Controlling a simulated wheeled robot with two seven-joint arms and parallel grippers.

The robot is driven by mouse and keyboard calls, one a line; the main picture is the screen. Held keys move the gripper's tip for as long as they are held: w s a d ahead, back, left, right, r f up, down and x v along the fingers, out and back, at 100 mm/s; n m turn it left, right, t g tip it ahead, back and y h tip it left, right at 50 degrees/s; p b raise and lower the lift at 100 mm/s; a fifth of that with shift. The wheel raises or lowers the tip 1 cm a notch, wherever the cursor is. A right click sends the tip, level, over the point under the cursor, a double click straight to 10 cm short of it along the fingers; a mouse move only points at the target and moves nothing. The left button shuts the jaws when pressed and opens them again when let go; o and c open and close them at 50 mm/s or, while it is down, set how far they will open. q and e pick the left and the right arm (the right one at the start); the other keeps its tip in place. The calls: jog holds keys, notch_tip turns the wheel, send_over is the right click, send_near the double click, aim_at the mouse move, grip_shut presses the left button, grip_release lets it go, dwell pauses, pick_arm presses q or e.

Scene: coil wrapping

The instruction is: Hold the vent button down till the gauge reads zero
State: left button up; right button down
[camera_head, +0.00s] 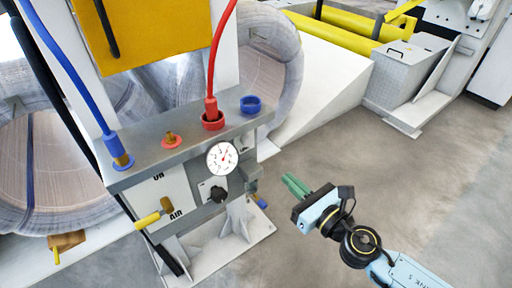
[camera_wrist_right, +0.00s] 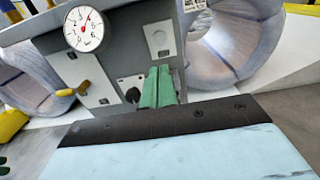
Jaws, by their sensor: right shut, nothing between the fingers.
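The gauge (camera_head: 222,157) is a round white dial with a red needle on the front of a grey valve stand. It shows larger in the right wrist view (camera_wrist_right: 84,28), where the needle points up and slightly right; its exact reading is too small to tell. Below the gauge is a black knob (camera_head: 218,194), also in the right wrist view (camera_wrist_right: 133,95). A grey square plate with a small round centre (camera_wrist_right: 159,40) sits right of the gauge; I cannot tell whether it is the vent button. My right gripper (camera_head: 294,185), with green fingers, is shut and empty, apart from the stand.
A yellow lever (camera_head: 147,220) sticks out of the stand's lower left. Red (camera_head: 220,60) and blue (camera_head: 65,70) hoses rise from its top (camera_head: 185,143). Large wrapped coils (camera_head: 50,170) stand behind. The floor (camera_head: 350,150) right of the stand is clear.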

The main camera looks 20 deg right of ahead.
aim_at(250, 142)
jog(key=shift+w, duration=0.1)
